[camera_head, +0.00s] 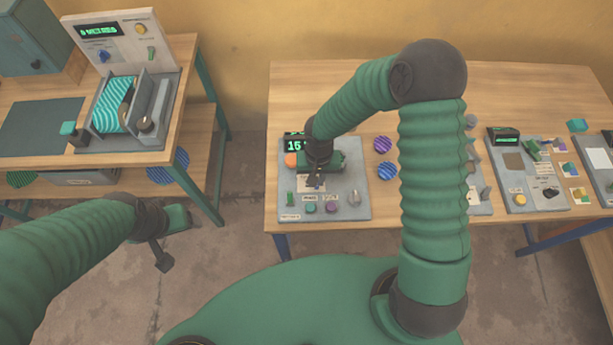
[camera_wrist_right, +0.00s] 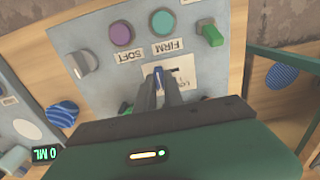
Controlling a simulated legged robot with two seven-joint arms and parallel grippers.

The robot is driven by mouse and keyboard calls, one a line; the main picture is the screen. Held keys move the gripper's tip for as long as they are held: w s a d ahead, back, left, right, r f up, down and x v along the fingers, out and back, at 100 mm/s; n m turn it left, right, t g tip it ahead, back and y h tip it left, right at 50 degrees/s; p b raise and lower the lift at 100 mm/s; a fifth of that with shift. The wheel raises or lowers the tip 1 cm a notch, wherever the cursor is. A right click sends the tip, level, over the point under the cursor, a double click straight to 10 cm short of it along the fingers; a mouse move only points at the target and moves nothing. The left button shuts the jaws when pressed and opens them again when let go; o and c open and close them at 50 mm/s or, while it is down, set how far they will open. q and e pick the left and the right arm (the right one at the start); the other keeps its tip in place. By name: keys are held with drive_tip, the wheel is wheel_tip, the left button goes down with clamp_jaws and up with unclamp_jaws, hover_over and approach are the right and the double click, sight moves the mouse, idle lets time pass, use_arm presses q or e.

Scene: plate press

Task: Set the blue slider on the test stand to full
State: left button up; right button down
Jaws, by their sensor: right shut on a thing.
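The test stand is a grey panel (camera_head: 350,205) on the middle table, with a partly hidden green number display (camera_head: 294,145). My right gripper (camera_head: 318,181) is over the panel's middle. In the right wrist view my right gripper (camera_wrist_right: 165,92) is shut on the small blue slider (camera_wrist_right: 158,75), whose knob shows between the fingertips. A pale label plate lies around it, partly hidden by the fingers. My left gripper (camera_head: 163,254) hangs in the gap between the tables, away from the stand; its opening is unclear.
The panel also bears a green switch (camera_wrist_right: 211,34), a purple button (camera_wrist_right: 121,35), a teal button (camera_wrist_right: 163,22) and a grey knob (camera_wrist_right: 82,63). Striped discs (camera_head: 383,145) lie to its right, with another device (camera_head: 530,190) beyond. A press (camera_head: 128,110) stands on the left table.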

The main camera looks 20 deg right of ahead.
drive_tip(key=shift+s+d, duration=0.2)
drive_tip(key=shift+d, duration=0.05)
drive_tip(key=c, duration=1.6)
unclamp_jaws()
drive_tip(key=shift+s, duration=0.1)
drive_tip(key=shift+o, duration=0.8)
use_arm(q)
drive_tip(key=shift+s+d+r, duration=0.1)
drive_tip(key=shift+s, duration=0.2)
use_arm(e)
drive_tip(key=shift+r, duration=0.1)
drive_tip(key=shift+r, duration=0.2)
use_arm(q)
drive_tip(key=shift+w+r+p, duration=0.15)
drive_tip(key=shift+r+p, duration=0.2)
use_arm(e)
wheel_tip(320, 180, up, 16)
drive_tip(key=shift+r, duration=0.15)
